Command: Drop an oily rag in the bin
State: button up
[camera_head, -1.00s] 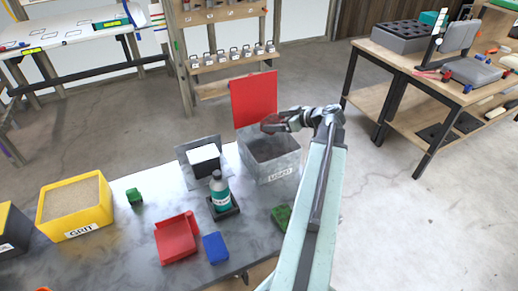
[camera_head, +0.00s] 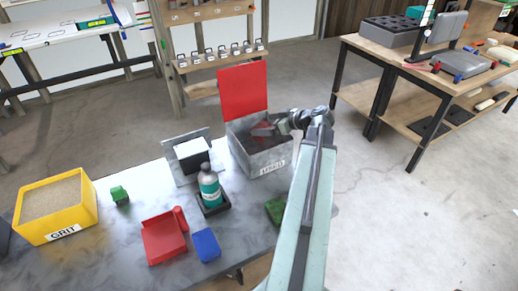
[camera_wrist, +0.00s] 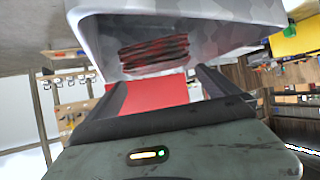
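The grey metal bin (camera_head: 262,163) stands at the back right of the table with its red lid (camera_head: 243,90) raised. Its label appears to read USED. My gripper (camera_head: 263,131) is over the bin's mouth. In the wrist view the two dark fingers (camera_wrist: 162,93) are spread apart, with the red lid showing between them. A dark red and black rag (camera_wrist: 155,54) is beyond the fingertips, inside the grey mottled bin (camera_wrist: 90,35) and apart from the fingers. In the head view the rag is hard to make out behind the gripper and bin wall.
A red holder (camera_head: 163,238), blue block (camera_head: 206,244), green block (camera_head: 274,210) and yellow GRIT box (camera_head: 57,207) share the table. A workbench (camera_head: 398,60) stands behind right.

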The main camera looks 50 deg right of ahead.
jog(key=p+v, duration=0.3)
jog(key=v, duration=0.4)
jog(key=shift+s+r+p, duration=0.15)
jog(key=shift+s+p, duration=0.25)
dwell(0.3)
